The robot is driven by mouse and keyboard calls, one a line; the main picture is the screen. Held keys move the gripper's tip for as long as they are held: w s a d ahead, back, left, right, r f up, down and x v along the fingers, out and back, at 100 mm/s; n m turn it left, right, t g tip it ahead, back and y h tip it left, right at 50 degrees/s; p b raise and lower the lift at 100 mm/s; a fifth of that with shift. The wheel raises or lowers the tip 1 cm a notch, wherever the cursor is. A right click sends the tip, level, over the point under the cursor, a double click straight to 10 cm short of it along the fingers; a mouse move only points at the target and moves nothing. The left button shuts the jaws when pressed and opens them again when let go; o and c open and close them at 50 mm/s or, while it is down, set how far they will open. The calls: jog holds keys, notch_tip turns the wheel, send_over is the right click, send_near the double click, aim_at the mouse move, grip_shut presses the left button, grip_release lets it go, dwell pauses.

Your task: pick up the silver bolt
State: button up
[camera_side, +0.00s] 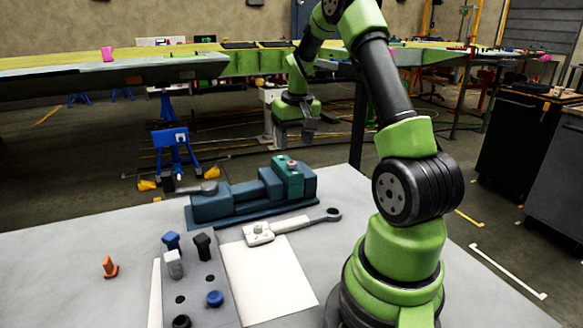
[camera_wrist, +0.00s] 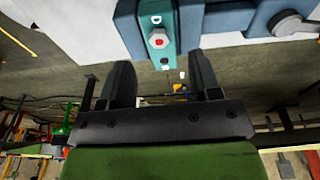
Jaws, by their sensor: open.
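The silver bolt (camera_side: 175,264) stands upright in the grey holder plate (camera_side: 205,277) at the front left of the table in the side view. I do not make it out in the wrist view. My gripper (camera_side: 296,133) is high behind the blue vise (camera_side: 215,204), far from the bolt. In the wrist view my gripper (camera_wrist: 162,77) shows two dark fingers spread apart with nothing between them. The vise's teal jaw (camera_wrist: 167,14) is just beyond the fingers there, with a silver hex piece with a red centre (camera_wrist: 158,39) on it.
A blue-headed bolt (camera_side: 171,240) and a black bolt (camera_side: 202,246) stand close to the silver one. A blue knob (camera_side: 215,298) is nearer the front. A wrench (camera_side: 290,228), a white sheet (camera_side: 265,280) and an orange piece (camera_side: 109,267) lie on the table.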

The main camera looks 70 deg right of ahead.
aim_at(291, 162)
jog(key=f, duration=0.2)
jog(key=w+d+f, duration=0.1)
jog(key=f, duration=0.3)
jog(key=shift+w+d+f, duration=0.15)
jog(key=shift+d+f, duration=0.15)
jog(key=shift+f, duration=0.1)
jog(key=c, duration=1)
